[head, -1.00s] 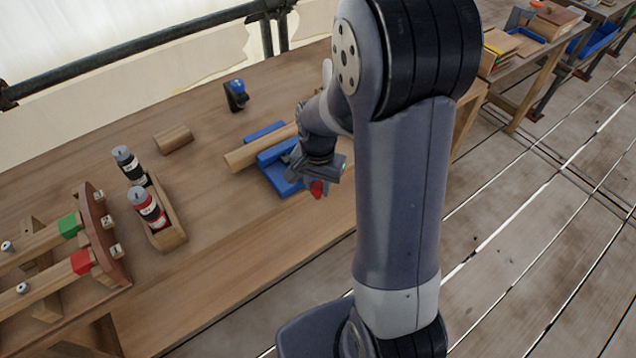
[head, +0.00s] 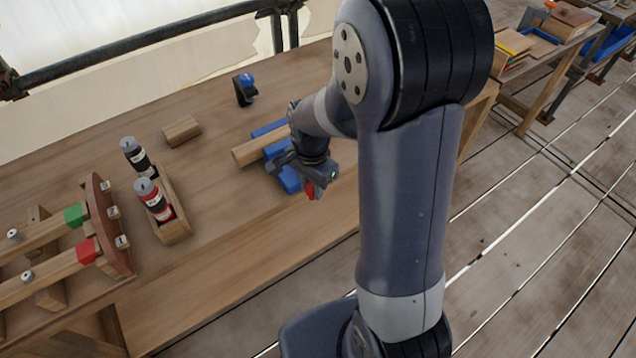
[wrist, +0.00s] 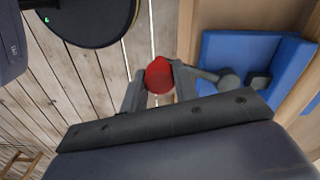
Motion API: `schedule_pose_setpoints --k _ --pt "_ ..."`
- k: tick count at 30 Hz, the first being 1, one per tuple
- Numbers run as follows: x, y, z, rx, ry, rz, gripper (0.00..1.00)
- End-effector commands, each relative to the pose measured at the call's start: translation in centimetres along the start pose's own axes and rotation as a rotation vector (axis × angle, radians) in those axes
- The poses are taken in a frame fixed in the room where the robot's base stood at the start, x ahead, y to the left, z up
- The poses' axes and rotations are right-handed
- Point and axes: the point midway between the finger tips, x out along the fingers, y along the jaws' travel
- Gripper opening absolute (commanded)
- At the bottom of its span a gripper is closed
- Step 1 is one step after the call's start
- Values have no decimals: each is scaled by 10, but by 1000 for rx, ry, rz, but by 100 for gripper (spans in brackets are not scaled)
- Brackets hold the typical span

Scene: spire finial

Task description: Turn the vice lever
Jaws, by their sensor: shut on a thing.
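The blue vice (head: 289,179) sits on the wooden bench near its front edge, with a wooden bar (head: 258,149) lying in it. In the wrist view the vice (wrist: 245,55) is at the right, with a grey lever arm (wrist: 205,74) reaching left from a round pivot. The lever's red knob (wrist: 159,75) is between the fingers of my gripper (wrist: 160,88), which is shut on it. In the head view the red knob (head: 310,190) shows just under my gripper (head: 308,180). My arm hides part of the vice there.
A wooden holder (head: 174,229) with a black bottle (head: 136,158) and a red bottle (head: 153,200) stands left of the vice. A small wood block (head: 181,131) and a black-and-blue item (head: 245,90) lie behind. The front bench top is clear.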

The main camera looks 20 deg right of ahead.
Motion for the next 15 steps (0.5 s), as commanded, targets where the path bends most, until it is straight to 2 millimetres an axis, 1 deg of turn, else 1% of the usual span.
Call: schedule_pose_setpoints --k 9,10,15 --pt "0 -1 1 10 0 -2 0" --pt "0 -1 1 10 0 -2 29" --pt "0 -1 1 9 0 -2 43"
